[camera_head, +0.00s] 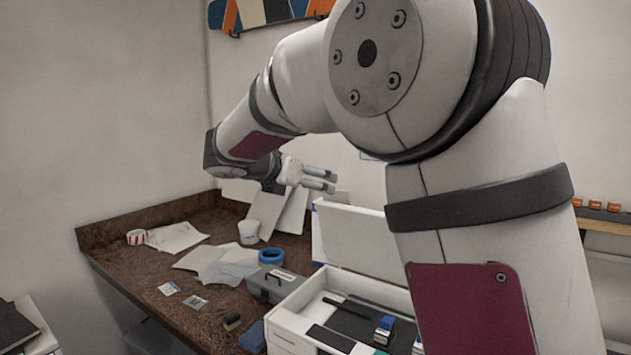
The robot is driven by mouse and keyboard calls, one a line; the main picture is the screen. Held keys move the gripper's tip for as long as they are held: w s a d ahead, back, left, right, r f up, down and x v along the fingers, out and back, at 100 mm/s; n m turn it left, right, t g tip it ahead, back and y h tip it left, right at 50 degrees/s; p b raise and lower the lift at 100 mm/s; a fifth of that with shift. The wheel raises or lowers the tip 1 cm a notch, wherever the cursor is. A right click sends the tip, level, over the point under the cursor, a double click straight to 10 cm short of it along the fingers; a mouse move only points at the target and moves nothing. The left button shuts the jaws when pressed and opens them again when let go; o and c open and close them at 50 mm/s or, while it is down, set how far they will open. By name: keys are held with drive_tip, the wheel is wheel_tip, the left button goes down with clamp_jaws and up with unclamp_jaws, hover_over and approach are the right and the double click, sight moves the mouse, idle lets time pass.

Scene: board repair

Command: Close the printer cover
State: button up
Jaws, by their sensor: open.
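The printer (287,325) is a white box at the front right of the counter, partly hidden by my arm. Its cover (362,240) stands raised at the back, a white panel, so the dark inside shows. A small blue and silver part (384,326) sits inside it. My gripper (334,182) is open and empty, in the air above and to the left of the cover's upper edge. Its two fingers point right. Whether it touches the cover cannot be told, but a gap shows between them in this view.
The brown counter (130,262) holds a grey box (270,287), blue tape roll (271,257), white cup (249,232), papers (222,262), and a red-striped roll (137,237). A leaning white board (292,213) stands behind. A small blue item (252,338) lies left of the printer.

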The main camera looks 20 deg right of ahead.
drive_tip(key=x, duration=1.3)
drive_tip(key=shift+d+f+p, duration=0.2)
drive_tip(key=shift+p, duration=0.2)
